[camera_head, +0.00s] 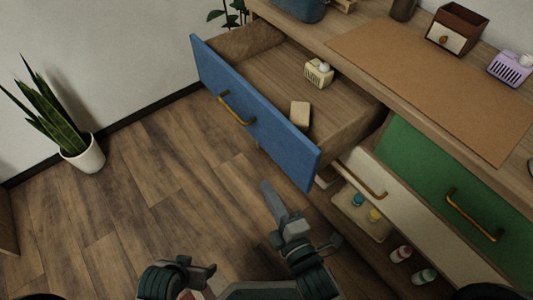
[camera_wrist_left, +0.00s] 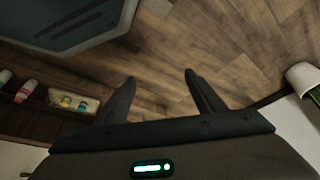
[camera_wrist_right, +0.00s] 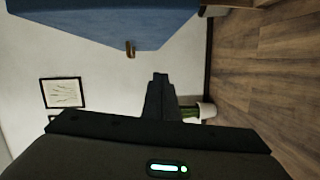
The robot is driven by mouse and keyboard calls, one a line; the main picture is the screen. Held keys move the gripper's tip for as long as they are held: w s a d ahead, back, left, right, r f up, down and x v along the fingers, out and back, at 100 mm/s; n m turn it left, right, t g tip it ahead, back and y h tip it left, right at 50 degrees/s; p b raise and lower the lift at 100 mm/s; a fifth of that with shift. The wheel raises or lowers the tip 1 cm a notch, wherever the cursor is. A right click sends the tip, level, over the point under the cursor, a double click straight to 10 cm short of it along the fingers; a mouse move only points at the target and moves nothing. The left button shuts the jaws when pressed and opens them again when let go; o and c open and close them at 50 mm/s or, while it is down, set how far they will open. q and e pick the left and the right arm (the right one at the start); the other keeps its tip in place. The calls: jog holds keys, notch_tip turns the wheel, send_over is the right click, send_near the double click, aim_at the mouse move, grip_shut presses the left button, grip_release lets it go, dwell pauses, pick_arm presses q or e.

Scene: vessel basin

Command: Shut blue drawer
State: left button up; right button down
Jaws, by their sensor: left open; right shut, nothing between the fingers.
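The blue drawer (camera_head: 210,75) is pulled well out of the wooden cabinet, its interior exposed. Its brass handle (camera_head: 237,108) is on the blue front. Inside lie a cream box-like item (camera_head: 319,73) and a beige block (camera_head: 300,114). My right gripper (camera_head: 266,187) is shut and empty, below and in front of the drawer front, apart from it. In the right wrist view the blue front (camera_wrist_right: 120,18) shows above the shut fingers (camera_wrist_right: 160,77). My left gripper (camera_head: 208,270) is low at the bottom of the head view, away from the drawer. In the left wrist view its fingers (camera_wrist_left: 159,75) are open and empty.
A cream drawer (camera_head: 410,205) is slightly out beside a closed green drawer (camera_head: 440,165). A lower shelf holds a tray (camera_head: 350,208) and small bottles (camera_head: 401,253). A potted plant (camera_head: 82,155) stands at the left. The wooden floor before the blue drawer is clear.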

aim_at(267, 145)
pick_arm(q)
jog(key=v, duration=0.2)
jog(key=shift+s+a+r+b, duration=0.1)
jog(key=shift+s+r+b, duration=0.1)
jog(key=shift+s+b, duration=0.15)
pick_arm(e)
jog(key=shift+n+t, duration=0.5)
jog(key=shift+n, duration=0.2)
jog(key=r, duration=0.4)
jog(key=shift+s+d+r, duration=0.15)
jog(key=shift+s+r, duration=0.25)
jog(key=shift+w, duration=0.1)
pick_arm(q)
jog(key=shift+a, duration=0.1)
pick_arm(e)
jog(key=w, duration=1.1)
jog(key=shift+w+a, duration=0.25)
pick_arm(q)
jog(key=shift+s, duration=0.1)
pick_arm(e)
jog(key=shift+d, duration=0.1)
